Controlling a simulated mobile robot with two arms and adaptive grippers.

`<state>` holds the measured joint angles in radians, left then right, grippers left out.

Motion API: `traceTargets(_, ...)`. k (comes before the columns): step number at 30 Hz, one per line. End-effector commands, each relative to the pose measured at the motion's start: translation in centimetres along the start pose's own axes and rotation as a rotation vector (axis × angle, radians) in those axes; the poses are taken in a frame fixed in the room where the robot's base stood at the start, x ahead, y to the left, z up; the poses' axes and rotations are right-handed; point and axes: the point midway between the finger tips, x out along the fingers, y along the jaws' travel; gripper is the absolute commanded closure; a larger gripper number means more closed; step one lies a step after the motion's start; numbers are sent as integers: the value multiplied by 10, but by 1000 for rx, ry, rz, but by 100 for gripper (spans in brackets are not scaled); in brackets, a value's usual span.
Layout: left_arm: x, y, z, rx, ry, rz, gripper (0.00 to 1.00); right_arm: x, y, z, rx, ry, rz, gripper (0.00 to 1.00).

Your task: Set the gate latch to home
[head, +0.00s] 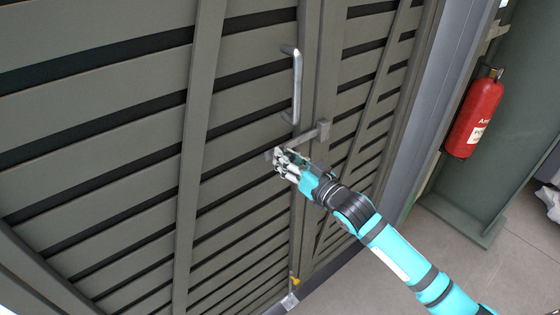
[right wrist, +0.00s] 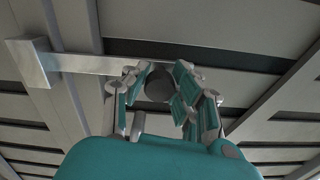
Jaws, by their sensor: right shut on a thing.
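The grey slatted gate (head: 240,105) fills the left and middle of the head view. Its latch is a grey metal bar (head: 305,137) that reaches from a square block (head: 323,130) down to the left. My right gripper (head: 281,160) is at the bar's left end, shut on the latch there. In the right wrist view the bar (right wrist: 95,63) runs from the square block (right wrist: 32,62) to a dark round knob (right wrist: 159,85). The fingers of my right gripper (right wrist: 163,90) stand on both sides of this knob. My left gripper is not in view.
A vertical pull handle (head: 297,85) is fixed to the gate just above the latch. A small yellow piece (head: 294,281) sits low on the gate. A red fire extinguisher (head: 474,115) hangs at the right. The grey floor (head: 470,262) at lower right looks clear.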

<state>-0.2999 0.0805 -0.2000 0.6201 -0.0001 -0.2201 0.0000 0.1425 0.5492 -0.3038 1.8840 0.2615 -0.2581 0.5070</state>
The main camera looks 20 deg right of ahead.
Motion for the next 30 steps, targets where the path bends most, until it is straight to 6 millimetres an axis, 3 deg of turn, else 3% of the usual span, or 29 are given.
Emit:
traceTargets(4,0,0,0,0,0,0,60,0,0,0,3,1,0,100)
traceTargets(5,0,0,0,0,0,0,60,0,0,0,4,1,0,74)
traceTargets(11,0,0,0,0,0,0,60,0,-1,0,3,1,-1,48)
traceTargets(22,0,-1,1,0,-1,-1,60,-7,0,1,3,0,0,48)
traceTargets(30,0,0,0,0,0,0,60,-59,-1,3,3,-4,-1,48)
